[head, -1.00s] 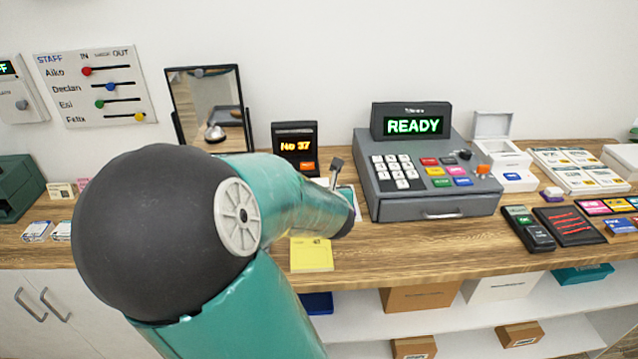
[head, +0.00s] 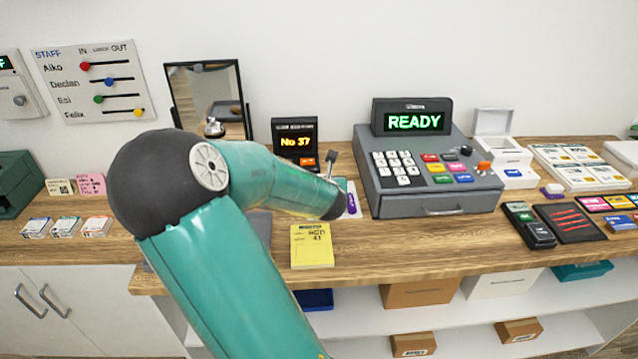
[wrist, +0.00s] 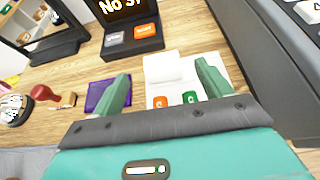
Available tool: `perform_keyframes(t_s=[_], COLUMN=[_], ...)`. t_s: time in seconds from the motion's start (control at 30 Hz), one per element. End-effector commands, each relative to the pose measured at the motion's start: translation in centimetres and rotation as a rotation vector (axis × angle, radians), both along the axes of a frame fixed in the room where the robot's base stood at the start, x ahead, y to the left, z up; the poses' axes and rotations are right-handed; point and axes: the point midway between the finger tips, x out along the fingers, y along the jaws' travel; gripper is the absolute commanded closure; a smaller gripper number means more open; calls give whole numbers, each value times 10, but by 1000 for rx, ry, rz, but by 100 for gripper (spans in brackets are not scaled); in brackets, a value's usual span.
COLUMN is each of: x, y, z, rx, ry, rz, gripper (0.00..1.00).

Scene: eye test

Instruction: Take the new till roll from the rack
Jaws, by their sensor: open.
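In the wrist view my gripper (wrist: 164,70) is open, with its two green fingers apart and nothing between them. It is above the counter, in front of the No 37 display (wrist: 132,30) and left of the grey till. In the head view my arm's dark end hides most of the gripper. I cannot make out a till roll for certain in either view.
The till (head: 425,185) reads READY and stands right of my arm. A yellow pad (head: 312,246) lies at the counter's front edge. A purple item (wrist: 106,94) and a red-handled stamp (wrist: 46,95) lie left of my gripper. A mirror (head: 210,100) stands behind my arm.

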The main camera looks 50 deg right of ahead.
Motion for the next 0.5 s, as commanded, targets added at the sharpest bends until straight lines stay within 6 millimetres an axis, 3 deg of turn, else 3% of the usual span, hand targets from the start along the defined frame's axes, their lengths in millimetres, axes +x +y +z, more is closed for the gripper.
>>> perform_keyframes(t_s=[0.5], x=[30], y=[-35], z=[-26], rx=[0], ry=[1], rz=[-2], gripper=[23])
